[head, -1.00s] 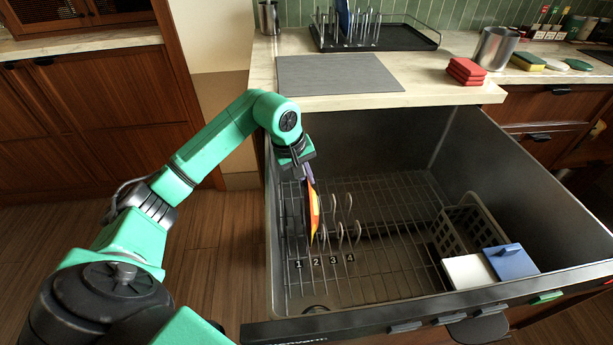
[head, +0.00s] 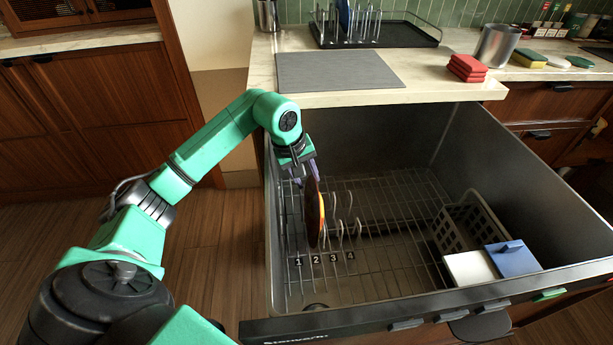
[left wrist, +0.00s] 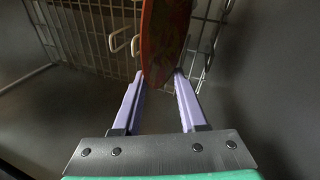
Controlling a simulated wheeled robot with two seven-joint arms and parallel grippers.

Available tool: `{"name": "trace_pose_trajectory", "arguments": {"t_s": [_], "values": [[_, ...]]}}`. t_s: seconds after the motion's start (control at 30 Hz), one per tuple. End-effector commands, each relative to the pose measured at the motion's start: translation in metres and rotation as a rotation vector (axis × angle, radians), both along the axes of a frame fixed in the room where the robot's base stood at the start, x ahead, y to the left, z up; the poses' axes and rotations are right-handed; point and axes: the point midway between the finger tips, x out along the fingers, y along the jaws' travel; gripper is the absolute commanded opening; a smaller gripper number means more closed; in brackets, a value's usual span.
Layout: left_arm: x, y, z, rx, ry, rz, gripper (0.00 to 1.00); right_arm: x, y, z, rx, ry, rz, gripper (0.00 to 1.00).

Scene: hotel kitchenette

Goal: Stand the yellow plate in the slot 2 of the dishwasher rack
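The plate (head: 312,215) stands on edge in the dishwasher rack (head: 385,195), just behind the label 2. In the head view it shows a dark brown face with an orange-yellow strip along its right edge. Its foot among the wires is too small to make out fully. My left gripper (head: 306,172) is at the plate's upper rim. In the left wrist view, the purple fingers (left wrist: 158,76) are apart, with the red-orange plate (left wrist: 164,35) between and beyond their tips. Gaps show beside the rim, so the gripper looks open. My right gripper is not in view.
Curved wire tines (head: 341,215) stand right of the plate. A grey basket (head: 470,225) and a blue-and-white block (head: 510,258) are at the drawer's right. The drawer wall (head: 268,230) is close on the left. The counter (head: 400,98) overhangs the back.

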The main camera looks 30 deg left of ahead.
Motion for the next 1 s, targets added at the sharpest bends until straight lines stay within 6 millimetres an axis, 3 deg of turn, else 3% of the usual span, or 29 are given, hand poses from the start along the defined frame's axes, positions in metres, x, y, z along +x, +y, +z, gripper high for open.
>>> {"name": "trace_pose_trajectory", "arguments": {"t_s": [0.1, 0.17, 0.5, 0.6, 0.73, 1.0], "values": [[0.000, 0.000, 0.000, 0.000, 0.001, 0.000, 0.41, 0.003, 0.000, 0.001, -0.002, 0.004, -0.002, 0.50], [-0.002, 0.002, 0.011, 0.001, -0.003, 0.001, 0.41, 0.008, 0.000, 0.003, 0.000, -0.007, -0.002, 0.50], [-0.028, 0.015, 0.107, 0.002, -0.006, 0.002, 0.41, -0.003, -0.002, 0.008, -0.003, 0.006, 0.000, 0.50], [-0.035, 0.017, 0.126, 0.001, -0.003, 0.001, 0.41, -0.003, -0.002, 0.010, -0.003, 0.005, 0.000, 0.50], [-0.039, 0.019, 0.138, 0.001, -0.001, 0.000, 0.41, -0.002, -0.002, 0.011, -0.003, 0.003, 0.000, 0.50], [-0.039, 0.019, 0.139, 0.000, 0.000, 0.000, 0.41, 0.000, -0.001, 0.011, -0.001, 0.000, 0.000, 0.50]]}}
